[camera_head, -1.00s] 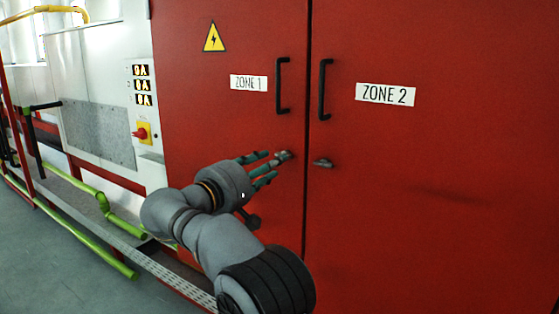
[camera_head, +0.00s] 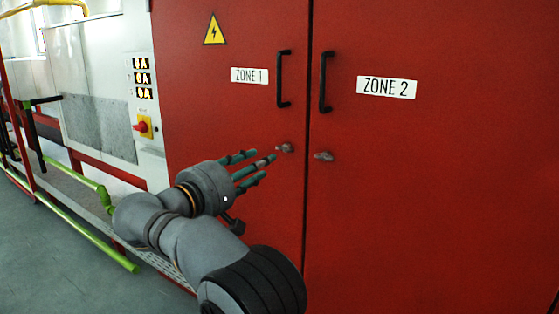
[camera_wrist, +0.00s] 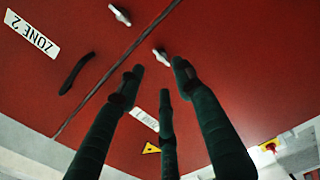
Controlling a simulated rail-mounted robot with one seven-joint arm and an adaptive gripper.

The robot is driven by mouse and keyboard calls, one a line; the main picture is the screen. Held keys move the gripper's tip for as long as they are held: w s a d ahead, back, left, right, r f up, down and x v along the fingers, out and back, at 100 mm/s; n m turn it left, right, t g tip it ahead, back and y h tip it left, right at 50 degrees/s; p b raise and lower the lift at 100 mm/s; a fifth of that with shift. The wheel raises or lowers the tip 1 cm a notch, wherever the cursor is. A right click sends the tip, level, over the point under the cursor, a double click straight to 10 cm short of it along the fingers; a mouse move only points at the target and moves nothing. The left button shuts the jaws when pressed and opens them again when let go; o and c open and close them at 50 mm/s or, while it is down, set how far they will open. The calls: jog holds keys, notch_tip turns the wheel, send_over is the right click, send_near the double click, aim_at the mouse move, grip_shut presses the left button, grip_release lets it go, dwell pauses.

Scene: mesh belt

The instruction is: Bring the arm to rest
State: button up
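My gripper (camera_head: 261,163) has three dark green fingers, spread apart with nothing between them. In the head view it is in front of the lower part of the red ZONE 1 door (camera_head: 225,115), just left of and below that door's small grey latch (camera_head: 285,148). In the wrist view, my gripper (camera_wrist: 158,78) points toward the red doors. The ZONE 1 latch (camera_wrist: 162,57) shows beyond the fingertips and appears free of them. The ZONE 2 latch (camera_wrist: 120,15) is farther off. My arm reaches in from the bottom of the head view.
The red ZONE 2 door (camera_head: 450,190) is flush beside the ZONE 1 door; both look closed. Black handles (camera_head: 284,79) (camera_head: 325,82) stick out above the latches. At left are a control panel with a red switch (camera_head: 141,127), green pipes (camera_head: 75,225) and open floor (camera_head: 40,270).

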aim_at(284, 150)
jog(key=x, duration=1)
jog(key=shift+w+r, duration=0.15)
jog(key=shift+w, duration=0.1)
